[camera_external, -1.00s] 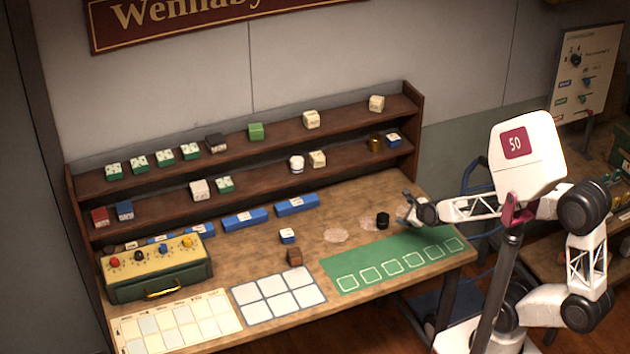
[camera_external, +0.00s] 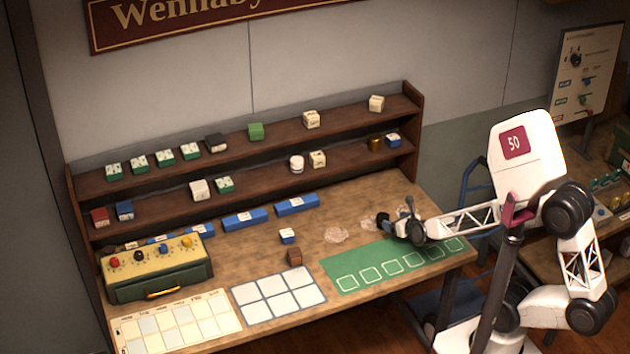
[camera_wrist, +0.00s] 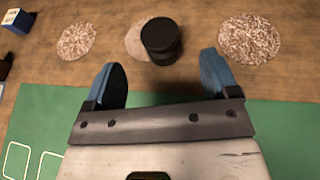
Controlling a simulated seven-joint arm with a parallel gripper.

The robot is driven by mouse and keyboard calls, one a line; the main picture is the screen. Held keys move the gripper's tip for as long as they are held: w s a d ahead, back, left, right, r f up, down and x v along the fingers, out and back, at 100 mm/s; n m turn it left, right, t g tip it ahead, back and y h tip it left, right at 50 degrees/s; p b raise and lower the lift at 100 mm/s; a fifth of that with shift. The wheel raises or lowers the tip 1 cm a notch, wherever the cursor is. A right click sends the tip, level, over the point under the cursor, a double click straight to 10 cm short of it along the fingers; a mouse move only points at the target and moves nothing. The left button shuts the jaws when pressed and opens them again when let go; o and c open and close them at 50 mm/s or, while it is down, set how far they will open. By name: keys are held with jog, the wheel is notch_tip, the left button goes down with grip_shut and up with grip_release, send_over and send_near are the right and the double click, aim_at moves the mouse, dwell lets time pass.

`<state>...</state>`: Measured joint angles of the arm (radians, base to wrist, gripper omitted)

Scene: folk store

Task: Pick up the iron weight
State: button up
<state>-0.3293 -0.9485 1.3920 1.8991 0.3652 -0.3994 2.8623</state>
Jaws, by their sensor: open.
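The iron weight is a black, squat cylinder with a grooved side, upright on the wooden table in the wrist view (camera_wrist: 161,38). A pale round patch (camera_wrist: 135,42) lies beside and partly behind it. In the external view the weight (camera_external: 382,218) is at the table's right part, just behind the green mat, partly covered by my gripper. My gripper (camera_wrist: 160,66) is open and empty. Its two blue-padded fingers point towards the weight, which lies ahead of the gap between them. In the external view my gripper (camera_external: 396,218) is low over the mat's back edge.
Two speckled round patches flank the weight, left (camera_wrist: 76,41) and right (camera_wrist: 249,38). The green mat (camera_external: 350,262) lies in front. A brown cube (camera_external: 294,256) and a small blue-white box (camera_external: 287,236) stand left. Shelves (camera_external: 240,172) with small boxes rise behind.

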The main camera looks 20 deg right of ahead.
aim_at(385, 218)
jog(key=shift+x, duration=1.2)
jog(key=shift+w, duration=0.1)
jog(key=shift+x, duration=2.55)
jog(key=shift+f, duration=0.1)
jog(key=c, duration=1.4)
